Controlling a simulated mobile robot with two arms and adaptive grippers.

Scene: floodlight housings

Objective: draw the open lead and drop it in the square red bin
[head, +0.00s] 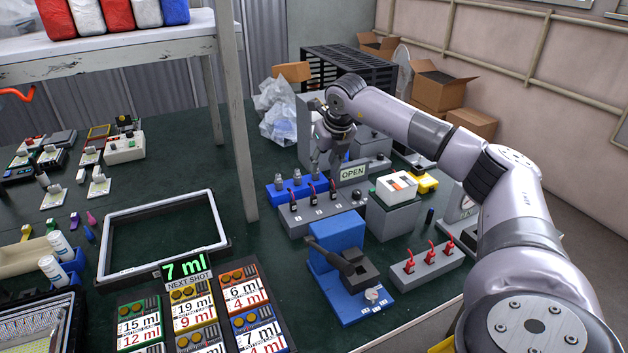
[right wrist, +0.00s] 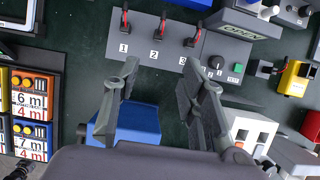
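A grey test panel (head: 325,208) holds three upright leads with red-and-black plugs, numbered 1, 2 and 3. In the right wrist view, lead 1 (right wrist: 124,22), lead 2 (right wrist: 158,28) and lead 3 (right wrist: 193,38) stand in a row at the top. A display (head: 353,173) on the panel's right reads OPEN. A selector knob (right wrist: 214,62) sits right of lead 3; its setting is hard to read. My right gripper (head: 329,163) is open and empty above the panel area; its fingers also show in the right wrist view (right wrist: 158,72). My left gripper is out of view.
A grey block with several red leads (head: 425,266) stands front right. A blue fixture with a black lever (head: 337,238) stands before the panel. A white-topped box (head: 396,187) is to its right. A shelf post (head: 236,120) rises on the left.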

